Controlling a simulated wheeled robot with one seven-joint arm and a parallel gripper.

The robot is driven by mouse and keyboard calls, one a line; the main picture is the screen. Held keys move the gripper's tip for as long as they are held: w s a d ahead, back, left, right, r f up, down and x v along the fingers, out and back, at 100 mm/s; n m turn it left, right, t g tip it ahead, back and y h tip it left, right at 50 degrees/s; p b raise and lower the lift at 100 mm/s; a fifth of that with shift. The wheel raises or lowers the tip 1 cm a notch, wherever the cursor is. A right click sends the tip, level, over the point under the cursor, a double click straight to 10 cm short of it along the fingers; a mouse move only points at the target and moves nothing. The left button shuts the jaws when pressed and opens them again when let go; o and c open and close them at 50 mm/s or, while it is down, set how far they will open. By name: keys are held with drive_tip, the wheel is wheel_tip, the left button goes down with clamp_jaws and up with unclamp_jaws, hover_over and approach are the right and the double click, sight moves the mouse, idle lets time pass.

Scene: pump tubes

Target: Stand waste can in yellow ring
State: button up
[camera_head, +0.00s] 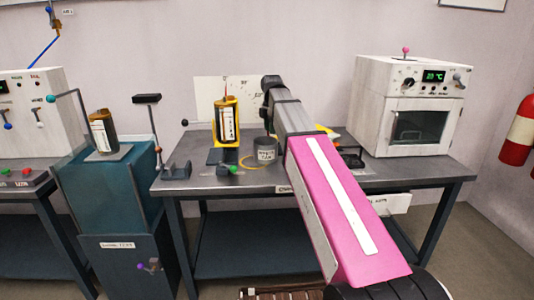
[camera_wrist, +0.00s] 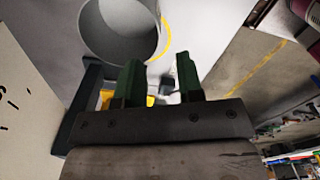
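The waste can (camera_head: 266,151), a grey open-topped cylinder with a label, stands upright on the bench. The yellow ring (camera_head: 246,165) is marked on the bench top and shows at the can's left and front. In the wrist view, the can's open mouth (camera_wrist: 112,28) is at the upper left, and a yellow arc of the ring (camera_wrist: 166,36) shows just right of it. The can hides part of the ring, so I cannot tell whether its whole base is inside. My gripper (camera_wrist: 159,76) is open, with its green fingers apart from the can and nothing held between them.
A yellow pump-like unit (camera_head: 228,122) stands left of the can, with a green knob (camera_head: 233,169) in front. A white oven (camera_head: 415,105) stands at the right of the bench. My pink arm covers the bench's middle right.

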wheel_tip(320, 180, down, 5)
hover_over(272, 163)
drive_tip(key=shift+w+f, duration=0.1)
drive_tip(key=shift+f, duration=2.8)
clamp_jaws()
